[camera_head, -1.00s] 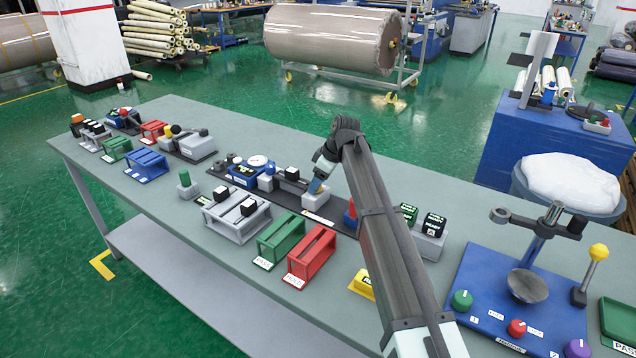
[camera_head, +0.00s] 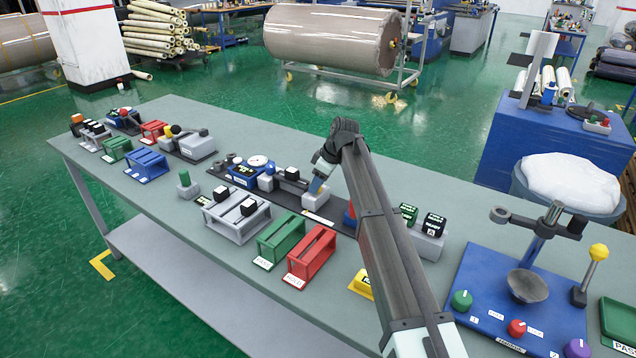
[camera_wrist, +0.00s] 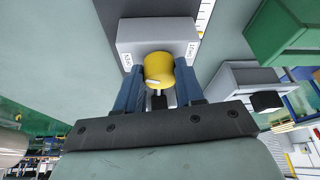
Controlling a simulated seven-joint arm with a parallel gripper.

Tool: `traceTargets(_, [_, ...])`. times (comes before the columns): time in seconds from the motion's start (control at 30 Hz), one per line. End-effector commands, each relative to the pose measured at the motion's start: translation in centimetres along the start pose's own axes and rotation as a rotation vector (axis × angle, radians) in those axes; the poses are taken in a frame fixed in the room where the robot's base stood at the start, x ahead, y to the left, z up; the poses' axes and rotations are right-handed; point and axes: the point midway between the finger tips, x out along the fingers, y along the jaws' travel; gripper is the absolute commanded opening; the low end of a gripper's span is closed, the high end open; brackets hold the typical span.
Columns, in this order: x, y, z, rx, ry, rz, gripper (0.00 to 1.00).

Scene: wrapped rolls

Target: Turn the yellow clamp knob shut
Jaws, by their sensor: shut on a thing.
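The yellow clamp knob (camera_wrist: 159,68) shows in the wrist view, on a light grey block (camera_wrist: 158,35) with a small label at each side. The knob has a pale mark on its near edge. My gripper (camera_wrist: 159,82) has its two blue fingers on either side of the knob and is shut on it. In the head view my gripper (camera_head: 317,186) points down at the grey block (camera_head: 316,198) on a dark base plate. The knob is hidden there behind the fingers.
A blue-and-red piece (camera_head: 350,214) stands just right of the block. A dial gauge (camera_head: 257,161) and small blocks stand to its left. Green (camera_head: 281,240) and red (camera_head: 312,253) trays sit in front. Free table lies behind the base plate.

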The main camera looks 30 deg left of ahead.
Motion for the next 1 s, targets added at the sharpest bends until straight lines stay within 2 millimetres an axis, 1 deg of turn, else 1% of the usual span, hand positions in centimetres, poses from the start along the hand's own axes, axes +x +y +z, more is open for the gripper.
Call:
traceTargets(0.17, [-0.01, -0.09, 0.01, 0.025, -0.001, 0.01, 0.07])
traceTargets(0.6, [0.02, -0.31, -0.02, 0.325, -0.001, 0.135, 0.07])
traceTargets(0.77, [0.01, -0.25, -0.05, 0.365, 0.0, 0.152, 0.07])
traceTargets(1.0, [0.01, -0.22, -0.06, 0.367, 0.001, 0.153, 0.07])
